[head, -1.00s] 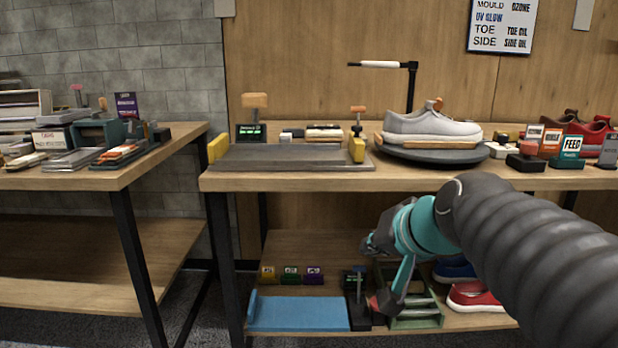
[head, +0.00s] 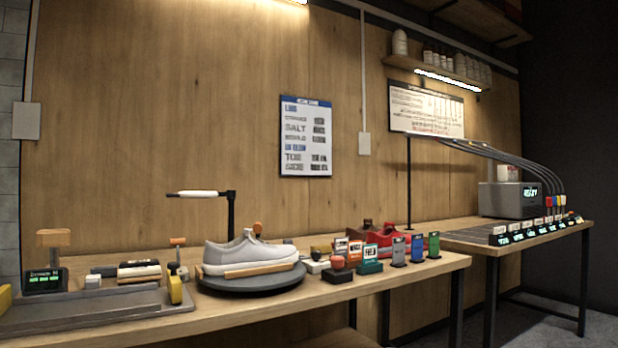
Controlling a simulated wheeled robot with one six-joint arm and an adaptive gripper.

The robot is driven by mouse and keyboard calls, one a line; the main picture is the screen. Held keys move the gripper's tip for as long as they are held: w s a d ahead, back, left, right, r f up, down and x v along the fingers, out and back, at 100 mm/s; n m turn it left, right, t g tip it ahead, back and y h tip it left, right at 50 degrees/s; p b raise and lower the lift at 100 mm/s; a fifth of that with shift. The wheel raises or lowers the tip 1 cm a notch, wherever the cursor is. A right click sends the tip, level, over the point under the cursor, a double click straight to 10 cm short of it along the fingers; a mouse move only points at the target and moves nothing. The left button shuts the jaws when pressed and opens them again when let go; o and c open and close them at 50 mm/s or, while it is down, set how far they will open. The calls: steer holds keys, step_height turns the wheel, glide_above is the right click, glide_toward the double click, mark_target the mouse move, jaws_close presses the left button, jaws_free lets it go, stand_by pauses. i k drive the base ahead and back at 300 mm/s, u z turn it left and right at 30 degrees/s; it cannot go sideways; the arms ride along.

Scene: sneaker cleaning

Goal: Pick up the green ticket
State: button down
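A small upright green card (head: 433,245), which looks like the green ticket, stands near the right end of the middle table (head: 330,304). A blue card (head: 417,249) and a grey card (head: 398,252) stand in a row to its left. Their print is too small to read. My gripper is not in view, so its state and its distance from the card do not show.
A grey-white sneaker (head: 250,253) rests on a round dark turntable (head: 250,284). A second table holds a grey machine (head: 508,200).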

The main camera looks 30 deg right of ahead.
mark_target(434, 237)
steer(key=z, duration=0.55)
steer(key=k, duration=1)
steer(key=z, duration=1.35)
steer(key=i, duration=1.55)
steer(key=u, duration=0.75)
steer(key=i, duration=0.35)
steer(key=u, duration=0.15)
